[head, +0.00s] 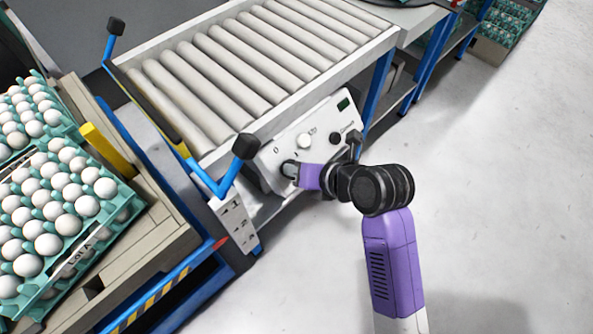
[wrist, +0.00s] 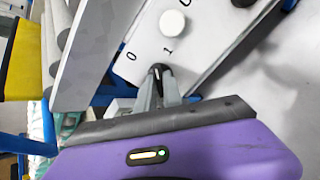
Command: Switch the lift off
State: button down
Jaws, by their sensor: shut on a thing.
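A white control panel (head: 322,120) is fixed on the side of the roller conveyor. My gripper (head: 288,169) is at the panel's lower left, with its fingers against the panel face. In the wrist view my gripper (wrist: 160,82) is shut on a small dark switch knob (wrist: 157,69) between the fingertips. The marks 0 and 1 (wrist: 169,51) are printed just beyond it, 0 to the left and 1 to the right. The fingers hide most of the knob, and I cannot tell which mark it points at.
A white round button (head: 303,140) and a black knob (head: 335,138) sit close by on the panel. The roller conveyor (head: 240,60) is above. Egg trays (head: 130,195) stand at left, with a blue lever (head: 228,178) between. The floor at right is clear.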

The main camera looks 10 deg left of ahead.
jog(key=shift+w+r+n+b, duration=0.15)
jog(key=shift+n+b, duration=0.55)
jog(key=shift+b, duration=2.7)
jog(key=shift+a+n+b, duration=0.1)
jog(key=shift+n+b, duration=1.3)
jog(key=shift+b, duration=4.2)
jog(key=shift+s+f+n+b, duration=0.25)
jog(key=shift+n+b, duration=0.55)
jog(key=shift+b, duration=1.8)
jog(key=shift+w+n+b, duration=0.1)
jog(key=shift+n+b, duration=0.5)
jog(key=shift+b, duration=0.55)
jog(key=shift+r+n, duration=0.3)
jog(key=shift+n, duration=0.1)
jog(key=c, duration=1.4)
grip_release()
